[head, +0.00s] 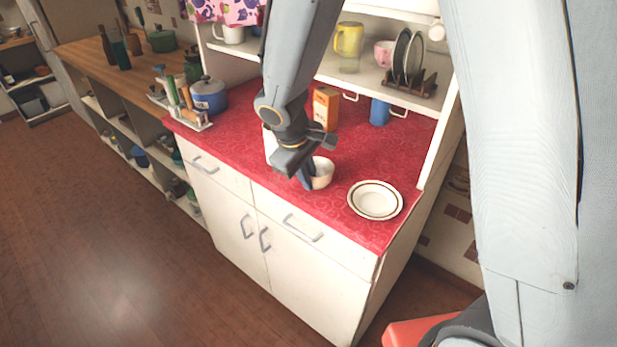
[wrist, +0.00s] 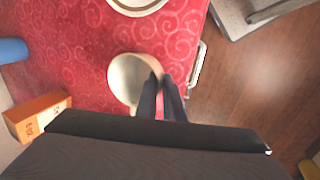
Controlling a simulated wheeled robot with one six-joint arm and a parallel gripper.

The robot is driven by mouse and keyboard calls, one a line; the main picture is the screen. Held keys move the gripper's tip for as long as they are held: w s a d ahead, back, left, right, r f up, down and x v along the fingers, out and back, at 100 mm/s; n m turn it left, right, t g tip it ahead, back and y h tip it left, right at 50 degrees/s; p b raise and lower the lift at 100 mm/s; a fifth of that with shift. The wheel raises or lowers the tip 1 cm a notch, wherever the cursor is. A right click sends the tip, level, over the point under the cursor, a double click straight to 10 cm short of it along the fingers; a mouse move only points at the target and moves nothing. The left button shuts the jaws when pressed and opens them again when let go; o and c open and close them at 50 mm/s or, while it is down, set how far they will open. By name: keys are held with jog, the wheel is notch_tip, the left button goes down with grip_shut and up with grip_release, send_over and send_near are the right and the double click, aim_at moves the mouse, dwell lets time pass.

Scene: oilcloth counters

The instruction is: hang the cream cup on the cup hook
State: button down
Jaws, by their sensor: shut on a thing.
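The cream cup (head: 322,173) is at the front of the red counter, upright, with its opening facing up. My gripper (head: 306,178) is at its left side in the head view. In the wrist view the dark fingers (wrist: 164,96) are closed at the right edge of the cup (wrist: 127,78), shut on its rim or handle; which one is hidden. I cannot tell whether the cup touches the counter. Pale curved fittings, possibly cup hooks, show below the shelf, one at the left (head: 351,96) and one at the right (head: 398,113).
A rimmed plate (head: 375,200) lies right of the cup. An orange box (head: 326,107) and a blue cup (head: 379,112) stand behind. A blue pot (head: 208,96) and utensil rack (head: 193,117) are at the left. The shelf above holds a plate rack (head: 409,84).

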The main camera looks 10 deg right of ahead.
jog(key=c, duration=1.9)
grip_release()
jog(key=shift+f, duration=0.1)
jog(key=b+v, duration=0.3)
jog(key=v, duration=0.9)
jog(key=s+d+f+m+y, duration=0.1)
jog(key=s+d+f+m, duration=0.1)
jog(key=d, duration=0.3)
jog(key=s+d+f+m, duration=0.3)
jog(key=s+d+m, duration=0.1)
jog(key=d, duration=0.1)
jog(key=s+d+f+m+y, duration=0.1)
jog(key=s+d+f+m, duration=0.1)
jog(key=d, duration=0.3)
jog(key=shift+s+d+f+m+g+y, duration=0.1)
jog(key=shift+s+f+m+g+y, duration=0.15)
jog(key=shift+s, duration=0.2)
jog(key=shift+s+d+f+m+g+y, duration=0.1)
jog(key=shift+s+f+m+g, duration=0.05)
jog(key=shift+s+m, duration=0.25)
